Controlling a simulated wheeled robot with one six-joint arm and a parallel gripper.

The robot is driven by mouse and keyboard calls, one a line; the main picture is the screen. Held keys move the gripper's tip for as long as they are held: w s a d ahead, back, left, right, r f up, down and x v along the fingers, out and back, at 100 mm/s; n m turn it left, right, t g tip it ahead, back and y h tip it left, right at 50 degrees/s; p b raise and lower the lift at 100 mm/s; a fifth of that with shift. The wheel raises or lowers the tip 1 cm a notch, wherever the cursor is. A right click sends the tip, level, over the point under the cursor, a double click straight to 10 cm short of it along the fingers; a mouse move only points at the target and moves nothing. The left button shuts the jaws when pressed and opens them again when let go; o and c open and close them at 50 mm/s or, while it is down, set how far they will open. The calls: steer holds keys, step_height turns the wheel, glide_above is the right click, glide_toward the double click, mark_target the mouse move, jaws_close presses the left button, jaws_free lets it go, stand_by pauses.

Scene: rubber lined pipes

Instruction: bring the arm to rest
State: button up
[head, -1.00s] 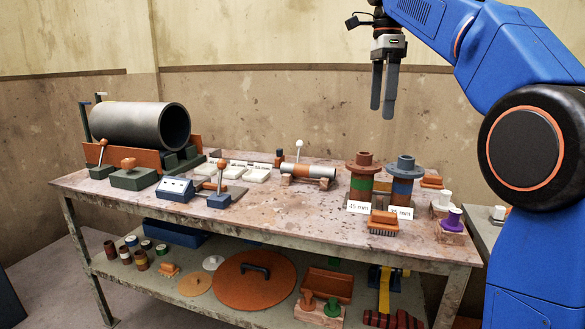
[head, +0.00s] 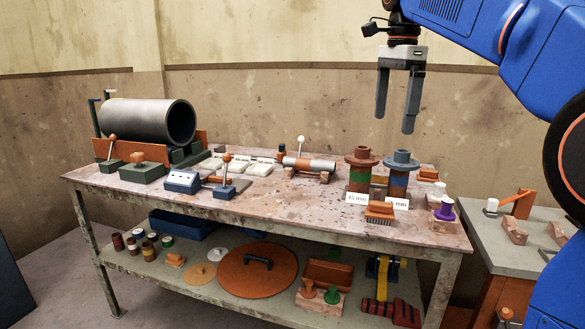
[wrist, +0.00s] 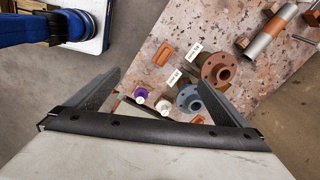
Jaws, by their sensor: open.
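My blue arm comes in from the upper right of the head view. My gripper (head: 397,122) hangs from it with its two grey fingers pointing down, apart and empty. It is above the right part of the workbench (head: 290,218), over the two flanged spools, and touches nothing. In the wrist view my gripper's fingers (wrist: 162,90) spread wide to either side, with the bench top far below between them.
Below stand a brown-flanged spool (head: 361,157) and a blue-grey-flanged spool (head: 401,159), with an orange brush (head: 380,212) in front. A large dark pipe (head: 148,121) lies at the left. A second bench (head: 510,247) stands at the right. The air around my gripper is clear.

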steer(key=s+d+f+n+t, duration=0.2)
steer(key=s+f+n, duration=0.6)
steer(key=s+f, duration=0.7)
steer(key=s+d+f+n+t, duration=0.2)
steer(key=s+f+n, duration=0.6)
steer(key=s+f, duration=0.6)
step_height(320, 180, down, 8)
steer(key=shift+s+d+r, duration=0.1)
steer(key=shift+s+d, duration=0.3)
steer(key=shift+d, duration=0.4)
